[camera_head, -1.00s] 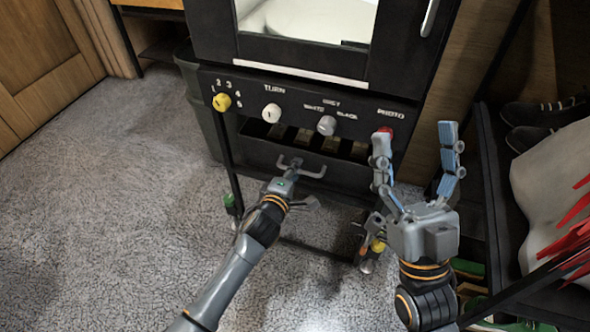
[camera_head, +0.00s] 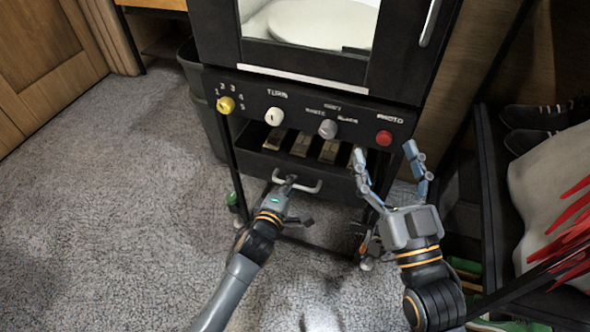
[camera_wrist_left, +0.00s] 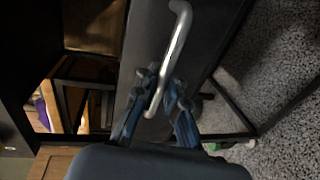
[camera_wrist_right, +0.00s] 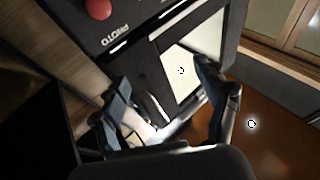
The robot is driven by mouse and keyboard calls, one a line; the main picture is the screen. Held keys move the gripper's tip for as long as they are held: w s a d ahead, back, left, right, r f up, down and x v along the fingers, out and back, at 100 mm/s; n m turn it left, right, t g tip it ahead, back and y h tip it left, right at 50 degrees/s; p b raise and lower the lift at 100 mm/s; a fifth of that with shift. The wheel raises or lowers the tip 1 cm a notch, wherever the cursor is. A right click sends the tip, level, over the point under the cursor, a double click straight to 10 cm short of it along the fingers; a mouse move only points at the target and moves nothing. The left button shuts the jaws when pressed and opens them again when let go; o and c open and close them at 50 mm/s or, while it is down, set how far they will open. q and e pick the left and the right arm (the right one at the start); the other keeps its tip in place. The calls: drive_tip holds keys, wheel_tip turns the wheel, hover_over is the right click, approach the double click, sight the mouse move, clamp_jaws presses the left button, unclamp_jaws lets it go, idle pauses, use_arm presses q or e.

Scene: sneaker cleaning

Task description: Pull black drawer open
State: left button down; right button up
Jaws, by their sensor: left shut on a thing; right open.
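The black drawer (camera_head: 262,161) sits below the control panel of a black cabinet and stands partly open, with several small brownish blocks (camera_head: 300,143) showing inside. Its silver handle (camera_head: 310,188) runs along the drawer front. My left gripper (camera_head: 287,184) is shut on the handle's left part. In the left wrist view, the blue-grey fingers (camera_wrist_left: 163,92) close around the metal handle (camera_wrist_left: 176,45). My right gripper (camera_head: 388,170) is open and empty, in front of the panel's right side, its fingers pointing up. It also shows open in the right wrist view (camera_wrist_right: 165,95).
The control panel (camera_head: 355,117) carries a yellow knob (camera_head: 226,104), a white knob (camera_head: 274,116), a grey knob (camera_head: 328,129) and a red button (camera_head: 384,138). A dark shelf with shoes (camera_head: 545,115) stands at the right. The carpet (camera_head: 110,220) at the left is clear.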

drive_tip(key=s+d+f+g+h+p, duration=0.2)
drive_tip(key=f+g, duration=0.3)
drive_tip(key=f, duration=0.2)
drive_tip(key=s+d+f+g+h+p, duration=0.1)
drive_tip(key=f+g+p, duration=0.1)
drive_tip(key=f+g, duration=0.45)
use_arm(q)
drive_tip(key=f+p+v, duration=0.2)
drive_tip(key=v, duration=0.7)
drive_tip(key=f+p+v, duration=0.2)
drive_tip(key=p+v, duration=0.1)
drive_tip(key=v, duration=0.7)
drive_tip(key=shift+s+a, duration=0.25)
drive_tip(key=shift+s, duration=0.1)
use_arm(e)
drive_tip(key=s+d+f+g+h, duration=0.2)
drive_tip(key=s+d+f+g, duration=0.2)
drive_tip(key=s+f, duration=0.6)
drive_tip(key=shift+s+m+g, duration=0.4)
drive_tip(key=shift+s+g, duration=0.5)
drive_tip(key=shift+g, duration=0.35)
use_arm(q)
drive_tip(key=shift+r, duration=0.15)
use_arm(e)
drive_tip(key=shift+d, duration=0.1)
